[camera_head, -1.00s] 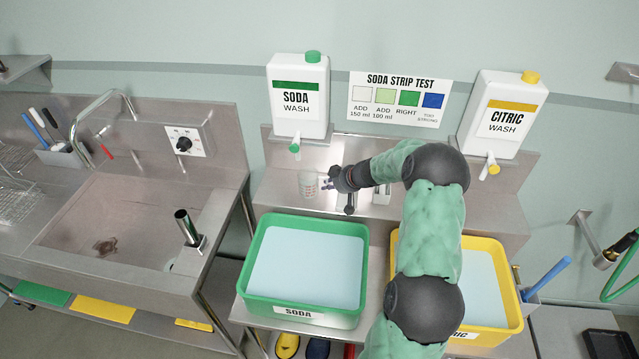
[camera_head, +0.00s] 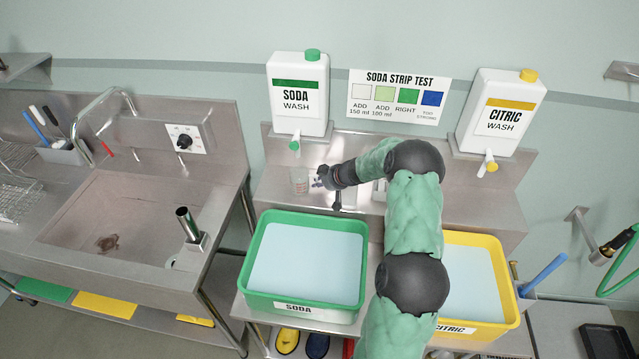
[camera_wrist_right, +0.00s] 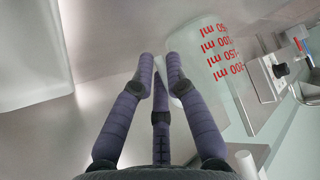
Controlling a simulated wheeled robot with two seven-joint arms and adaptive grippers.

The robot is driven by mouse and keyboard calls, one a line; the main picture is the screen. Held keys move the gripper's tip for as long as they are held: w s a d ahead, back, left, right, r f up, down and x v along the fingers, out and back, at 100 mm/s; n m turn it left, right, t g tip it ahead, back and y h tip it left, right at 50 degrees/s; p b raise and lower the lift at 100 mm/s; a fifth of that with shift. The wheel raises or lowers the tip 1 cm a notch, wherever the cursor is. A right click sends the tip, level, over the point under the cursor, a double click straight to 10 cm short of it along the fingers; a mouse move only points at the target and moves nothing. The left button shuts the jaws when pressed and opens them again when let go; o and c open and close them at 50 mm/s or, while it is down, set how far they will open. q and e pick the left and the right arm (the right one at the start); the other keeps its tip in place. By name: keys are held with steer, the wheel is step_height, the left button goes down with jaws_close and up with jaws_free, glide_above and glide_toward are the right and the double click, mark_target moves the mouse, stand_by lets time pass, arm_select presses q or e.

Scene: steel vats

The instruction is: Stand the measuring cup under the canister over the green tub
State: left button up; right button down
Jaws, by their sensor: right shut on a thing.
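The clear measuring cup (camera_head: 300,182) with red markings is below and slightly right of the green tap (camera_head: 294,146) of the white SODA WASH canister (camera_head: 298,112). This canister is on the wall behind the green tub (camera_head: 255,303). My right gripper (camera_head: 317,182) is shut on the cup from its right side. In the right wrist view the cup (camera_wrist_right: 217,62) shows beside the fingertips (camera_wrist_right: 160,75), its lettering tilted with the camera. I cannot tell whether the cup's base touches the steel ledge. My left gripper is out of view.
A strip-test sign (camera_head: 398,97) hangs between the canisters. A sink (camera_head: 120,225) lies left. The steel ledge (camera_head: 272,190) left of the cup is bare.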

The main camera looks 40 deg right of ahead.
steer(key=shift+f, duration=0.15)
steer(key=c, duration=1.3)
jaws_free()
steer(key=shift+o, duration=0.2)
steer(key=shift+s+d+r, duration=0.1)
steer(key=shift+s+r, duration=0.05)
steer(key=shift+r, duration=0.25)
steer(key=v, duration=1.1)
steer(key=shift+s, duration=0.25)
steer(key=shift+r, duration=0.1)
